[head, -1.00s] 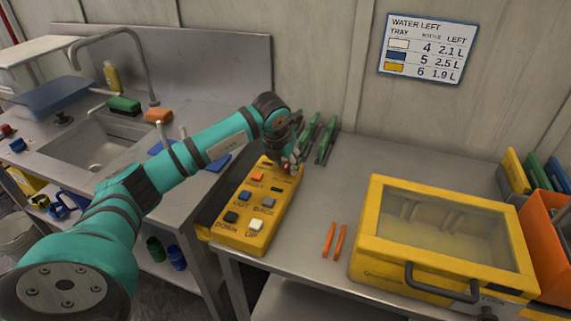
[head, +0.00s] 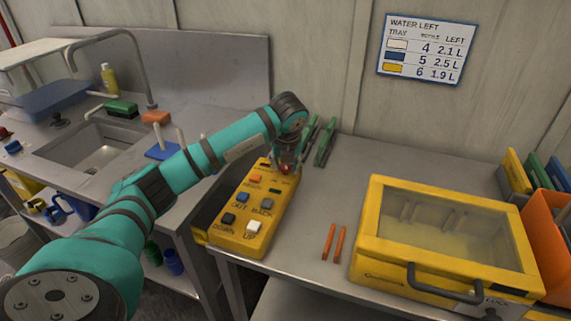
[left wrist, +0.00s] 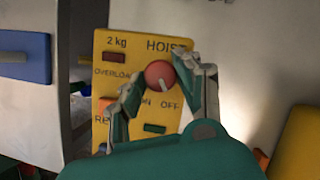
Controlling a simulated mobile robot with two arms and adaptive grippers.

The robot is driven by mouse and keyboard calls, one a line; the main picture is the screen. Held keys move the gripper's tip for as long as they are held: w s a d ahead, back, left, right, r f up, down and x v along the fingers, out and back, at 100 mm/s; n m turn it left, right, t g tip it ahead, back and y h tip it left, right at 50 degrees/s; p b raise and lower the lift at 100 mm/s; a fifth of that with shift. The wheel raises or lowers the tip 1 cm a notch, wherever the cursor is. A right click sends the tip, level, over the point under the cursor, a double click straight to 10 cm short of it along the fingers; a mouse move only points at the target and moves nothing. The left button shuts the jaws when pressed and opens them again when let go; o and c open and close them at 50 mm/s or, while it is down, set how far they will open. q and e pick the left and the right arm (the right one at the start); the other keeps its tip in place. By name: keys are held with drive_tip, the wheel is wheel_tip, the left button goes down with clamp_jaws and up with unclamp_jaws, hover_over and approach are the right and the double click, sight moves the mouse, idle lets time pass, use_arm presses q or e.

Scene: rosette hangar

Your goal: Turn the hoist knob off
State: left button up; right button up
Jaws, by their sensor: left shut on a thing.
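The yellow hoist control box (head: 237,229) lies on the metal bench, with labelled buttons on its face. In the left wrist view its panel (left wrist: 113,41) reads "HOIST", with "OFF" legible and "ON" partly covered. The round red hoist knob (left wrist: 160,74) sits between my left gripper's fingers. A pale mark on it points down and slightly right, toward the side of "OFF". My left gripper (head: 287,164) is at the far end of the box, shut on the knob. In the head view the gripper mostly hides the knob. My right gripper is not in view.
Green tools (head: 325,142) lie just behind the gripper. Two orange sticks (head: 334,243) lie right of the box, and a yellow case with a clear lid (head: 366,235) stands farther right. A sink (head: 92,148) is at left. Bench between box and case is mostly clear.

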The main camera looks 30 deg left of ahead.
use_arm(q)
drive_tip(key=o, duration=1.1)
drive_tip(key=shift+o, duration=0.2)
drive_tip(key=v, duration=1.2)
